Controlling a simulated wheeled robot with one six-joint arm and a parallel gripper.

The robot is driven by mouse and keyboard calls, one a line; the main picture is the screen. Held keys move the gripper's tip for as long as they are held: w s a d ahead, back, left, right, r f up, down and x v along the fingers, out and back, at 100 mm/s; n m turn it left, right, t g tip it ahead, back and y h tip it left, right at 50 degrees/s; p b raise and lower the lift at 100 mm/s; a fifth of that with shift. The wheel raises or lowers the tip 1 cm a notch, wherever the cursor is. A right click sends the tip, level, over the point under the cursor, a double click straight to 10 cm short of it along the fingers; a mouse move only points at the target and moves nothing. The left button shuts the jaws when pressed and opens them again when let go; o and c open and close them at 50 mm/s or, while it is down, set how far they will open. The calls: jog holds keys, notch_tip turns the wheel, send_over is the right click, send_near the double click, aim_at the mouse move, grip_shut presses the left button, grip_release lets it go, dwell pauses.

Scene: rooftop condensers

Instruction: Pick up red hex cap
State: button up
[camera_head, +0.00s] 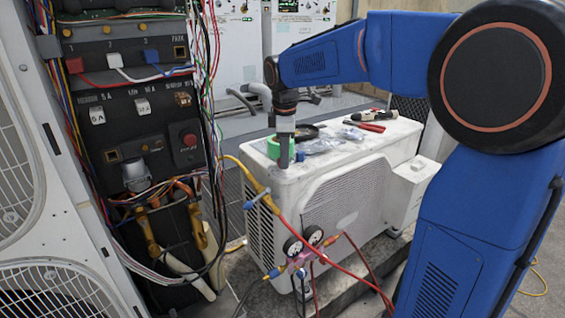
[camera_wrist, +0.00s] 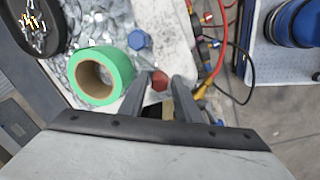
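The red hex cap (camera_wrist: 159,81) shows in the wrist view between the tips of my gripper (camera_wrist: 162,77). The two dark fingers stand apart on either side of it. I cannot tell whether they touch it. In the head view my gripper (camera_head: 284,158) points down over the front corner of the white condenser unit's top (camera_head: 330,172). I cannot make out the red cap there. A blue hex cap (camera_wrist: 138,40) lies just beyond the red one in the wrist view.
A green tape roll (camera_wrist: 122,70) lies close left of the fingers. A black tray (camera_wrist: 57,38) of small parts is farther left. Red-handled pliers (camera_head: 370,127) and a drill (camera_head: 376,115) lie at the back. Gauges (camera_head: 302,244) and hoses hang at the unit's front.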

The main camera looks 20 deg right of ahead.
grip_shut()
jog(key=shift+r, duration=0.1)
notch_tip(320, 180, up, 10)
dwell(0.5)
jog(key=shift+c, duration=2.1)
grip_release()
grip_shut()
jog(key=shift+s, duration=0.1)
